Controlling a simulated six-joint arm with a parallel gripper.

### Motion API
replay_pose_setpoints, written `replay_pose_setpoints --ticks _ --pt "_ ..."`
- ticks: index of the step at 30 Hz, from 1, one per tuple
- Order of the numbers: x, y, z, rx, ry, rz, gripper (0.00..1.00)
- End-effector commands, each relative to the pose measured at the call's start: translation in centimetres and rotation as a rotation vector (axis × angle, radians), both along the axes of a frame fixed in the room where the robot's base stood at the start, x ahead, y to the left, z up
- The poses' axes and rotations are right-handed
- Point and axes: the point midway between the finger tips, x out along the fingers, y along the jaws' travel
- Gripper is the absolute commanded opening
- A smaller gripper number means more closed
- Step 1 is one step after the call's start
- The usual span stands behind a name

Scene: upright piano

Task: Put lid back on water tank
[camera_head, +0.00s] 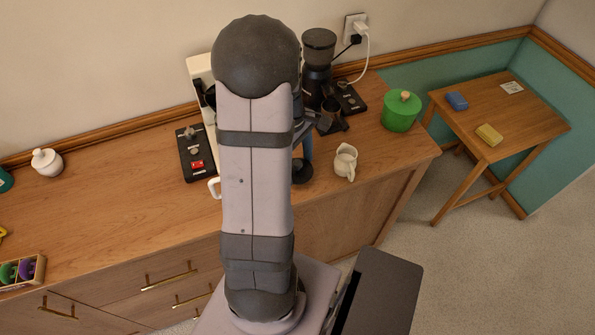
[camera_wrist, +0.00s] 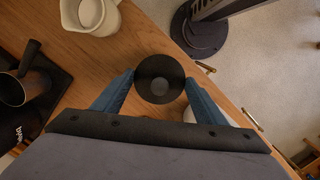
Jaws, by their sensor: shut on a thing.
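In the wrist view my gripper (camera_wrist: 160,82) is shut on a dark round lid (camera_wrist: 158,66), with a blue finger on each side of it. The lid has a paler round centre. In the head view the lid (camera_head: 302,173) shows just right of my arm, over the front part of the counter and left of the cream jug. A tall white machine (camera_head: 201,70) stands behind my arm against the wall. Most of it is hidden, and I cannot make out the water tank or its opening.
A cream jug (camera_head: 345,162) stands close by on the counter (camera_head: 110,215). A dark grinder (camera_head: 318,62), a green canister (camera_head: 401,112) and a black switch panel (camera_head: 190,150) are around. A white mug (camera_head: 214,188) is partly behind my arm. The counter's left part has free room.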

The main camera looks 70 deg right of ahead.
Motion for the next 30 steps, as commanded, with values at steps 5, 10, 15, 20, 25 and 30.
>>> replay_pose_setpoints --ticks 5,10,15,20,25,30 --pt "0.0 0.1 -1.2 0.004 0.001 0.0 0.44" --pt "0.0 0.1 -3.2 0.003 0.0 0.0 0.44" --pt "0.0 0.0 -4.1 0.0 -0.001 0.0 0.44" --pt "0.0 0.0 -4.2 -0.001 -0.001 0.0 0.44" --pt "0.0 0.0 -4.4 0.0 -0.001 0.0 0.44" --pt "0.0 0.0 -4.4 0.0 -0.001 0.0 0.84"
